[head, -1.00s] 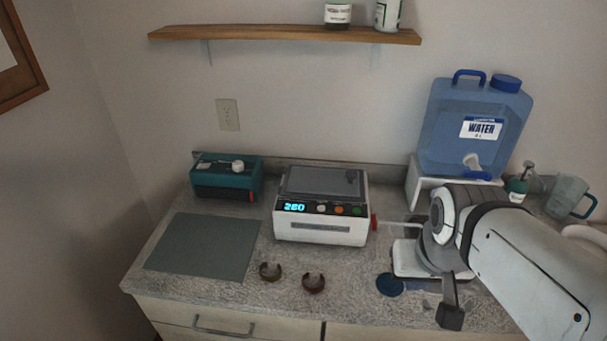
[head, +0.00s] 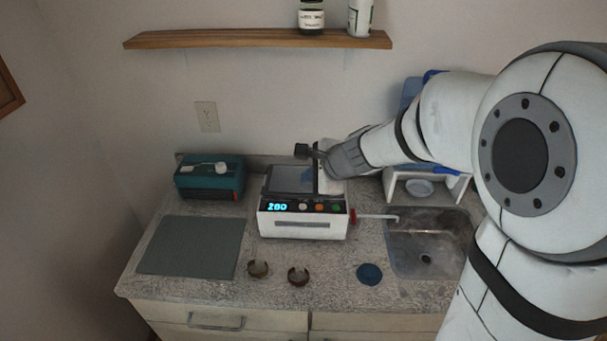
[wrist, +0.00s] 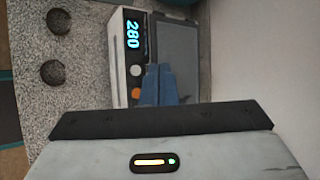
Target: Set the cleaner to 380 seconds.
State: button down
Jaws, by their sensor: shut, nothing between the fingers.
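The cleaner (head: 302,225) is a white box with a dark lid on the counter. Its lit display (head: 277,207) reads 280, and the wrist view shows the same number on the display (wrist: 132,34). Beside the display are a white button (head: 303,207), an orange button (head: 320,208) and a green button (head: 336,208). In the wrist view the white button (wrist: 136,70) and orange button (wrist: 136,93) show; the green one is hidden.
A teal device (head: 210,178) stands at back left, behind a grey mat (head: 190,246). A sink (head: 430,250) is at right. A shelf (head: 260,39) hangs above.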

aim_at(303, 207)
jog(key=w+m, duration=0.3)
jog(key=shift+a+f+t, duration=0.3)
jog(key=shift+a+f, duration=0.05)
notch_tip(303, 207, down, 9)
jog(key=b, duration=0.7)
jog(key=shift+b, duration=0.3)
dwell(1.5)
jog(key=shift+f+b, duration=0.35)
jog(key=shift+b, duration=0.2)
jog(key=shift+f+b, duration=0.3)
jog(key=shift+b, duration=0.05)
dwell(0.5)
jog(key=shift+r, duration=0.1)
jog(key=shift+r+p, duration=0.65)
